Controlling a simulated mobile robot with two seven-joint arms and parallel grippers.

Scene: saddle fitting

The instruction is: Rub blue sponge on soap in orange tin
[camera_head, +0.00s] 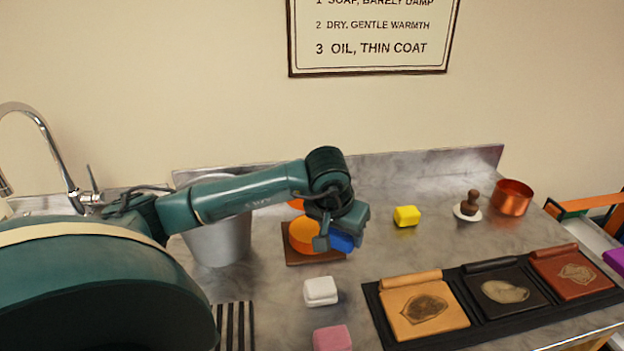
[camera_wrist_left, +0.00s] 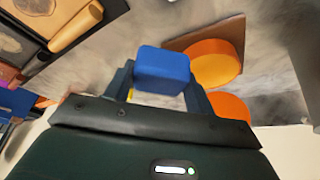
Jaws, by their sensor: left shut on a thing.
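My left gripper (camera_head: 336,236) is shut on the blue sponge (camera_head: 341,242), which also shows between the fingers in the left wrist view (camera_wrist_left: 163,70). The orange tin (camera_head: 303,236) sits on a brown board (camera_head: 316,257), just left of the sponge in the head view. In the left wrist view the tin (camera_wrist_left: 214,62) is right beside the sponge. I cannot tell the sponge's exact height or whether it touches the tin. Soap inside the tin is not clearly distinguishable. A second orange round thing (camera_wrist_left: 230,106) lies close by, partly hidden. My right gripper is not in view.
A grey metal bucket (camera_head: 222,240) stands left of the tin. A black tray (camera_head: 455,337) with leather pieces is front right. A copper pot (camera_head: 512,198) and a brown-handled tool (camera_head: 470,203) stand at back right.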

